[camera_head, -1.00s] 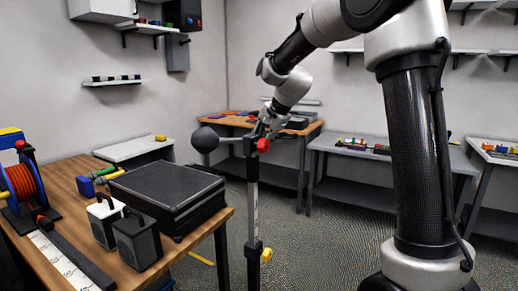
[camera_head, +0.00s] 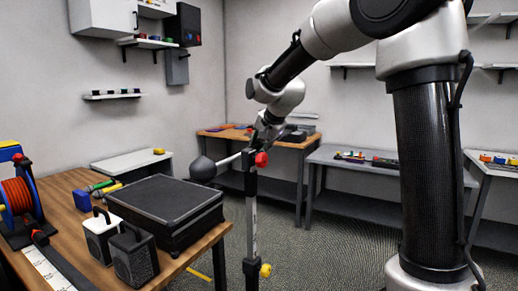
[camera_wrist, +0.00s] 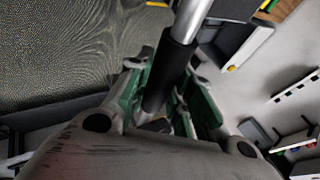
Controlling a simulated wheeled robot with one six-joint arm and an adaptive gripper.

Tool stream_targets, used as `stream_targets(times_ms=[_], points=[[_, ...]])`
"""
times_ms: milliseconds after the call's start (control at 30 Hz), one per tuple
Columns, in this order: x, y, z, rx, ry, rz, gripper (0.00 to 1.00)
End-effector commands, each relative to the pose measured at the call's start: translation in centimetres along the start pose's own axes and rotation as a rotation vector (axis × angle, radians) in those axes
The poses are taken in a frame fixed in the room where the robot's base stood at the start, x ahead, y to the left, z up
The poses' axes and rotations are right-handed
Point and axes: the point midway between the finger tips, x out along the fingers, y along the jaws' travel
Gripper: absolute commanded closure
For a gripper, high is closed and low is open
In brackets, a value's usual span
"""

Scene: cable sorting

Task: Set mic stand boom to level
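The mic stand has an upright pole (camera_head: 251,215) with a red knob (camera_head: 261,159) near its top and a yellow knob low down. Its boom (camera_head: 228,160) ends at the left in a dark ball (camera_head: 203,170). The boom is tilted, with the ball end lower than the part at the pole. My gripper (camera_head: 262,138) is at the boom just above the red knob. In the wrist view, the green-padded fingers (camera_wrist: 168,100) close around the boom's black sleeve (camera_wrist: 170,65). The sleeve's far end is hidden between the fingers.
A wooden table (camera_head: 72,185) on the left holds a black case (camera_head: 165,205), two small boxes with handles and a red cable reel (camera_head: 17,195). Benches (camera_head: 335,168) stand along the back walls. Open floor lies right of the stand.

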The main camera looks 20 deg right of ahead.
Motion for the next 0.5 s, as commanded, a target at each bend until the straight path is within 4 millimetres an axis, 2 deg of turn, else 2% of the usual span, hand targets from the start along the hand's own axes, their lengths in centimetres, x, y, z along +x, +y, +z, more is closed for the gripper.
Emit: stream_targets(times_ms=[33, 100, 400, 500], points=[[-0.06, -0.10, -0.07, 0.000, 0.002, -0.003, 0.69], [-0.05, -0.08, -0.06, 0.000, 0.001, -0.002, 0.56], [-0.05, -0.03, -0.02, 0.000, 0.000, -0.001, 0.56], [-0.61, -0.07, -0.04, 0.000, 0.001, -0.002, 0.56]])
